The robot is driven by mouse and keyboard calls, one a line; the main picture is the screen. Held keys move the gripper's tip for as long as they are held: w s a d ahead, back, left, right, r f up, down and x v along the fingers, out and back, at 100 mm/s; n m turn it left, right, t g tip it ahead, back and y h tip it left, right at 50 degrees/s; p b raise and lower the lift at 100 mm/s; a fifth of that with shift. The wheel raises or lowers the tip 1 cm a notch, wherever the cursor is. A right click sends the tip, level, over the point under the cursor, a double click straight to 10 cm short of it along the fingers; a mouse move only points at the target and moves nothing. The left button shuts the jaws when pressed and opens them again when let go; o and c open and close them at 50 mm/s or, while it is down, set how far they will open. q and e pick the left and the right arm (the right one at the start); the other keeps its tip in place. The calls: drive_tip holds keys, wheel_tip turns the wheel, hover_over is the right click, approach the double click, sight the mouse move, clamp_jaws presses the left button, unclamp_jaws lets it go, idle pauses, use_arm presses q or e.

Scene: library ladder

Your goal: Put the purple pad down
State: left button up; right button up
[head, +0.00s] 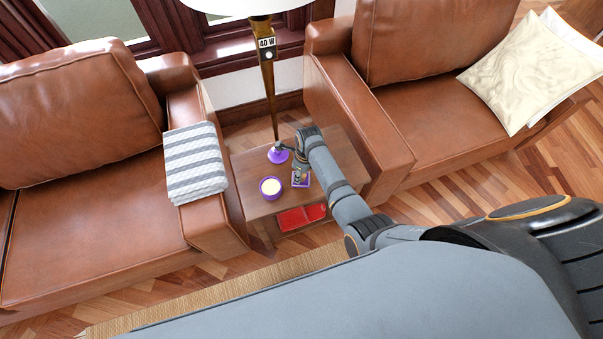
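A small purple pad (301,182) is at the right of the small wooden side table (262,211), directly below my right gripper (299,174). The gripper points down at it and covers part of it. The fingers are too small to tell whether they are open or shut on the pad. I cannot tell whether the pad rests on the tabletop or is just above it. My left gripper is not in view.
A purple cup with a pale candle (270,187) stands left of the pad. A lamp (278,154) with a purple base stands behind. Leather armchairs (95,220) (440,110) flank the table; a striped blanket (194,163) drapes the left one.

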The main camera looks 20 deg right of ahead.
drive_tip(key=shift+f, duration=0.2)
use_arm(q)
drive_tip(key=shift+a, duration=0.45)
use_arm(e)
drive_tip(key=o, duration=1.1)
drive_tip(key=shift+r, duration=0.1)
use_arm(q)
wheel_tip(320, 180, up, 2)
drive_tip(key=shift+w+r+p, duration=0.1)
drive_tip(key=shift+p, duration=0.9)
use_arm(e)
wheel_tip(320, 180, up, 12)
drive_tip(key=d, duration=0.1)
drive_tip(key=shift+s, duration=0.45)
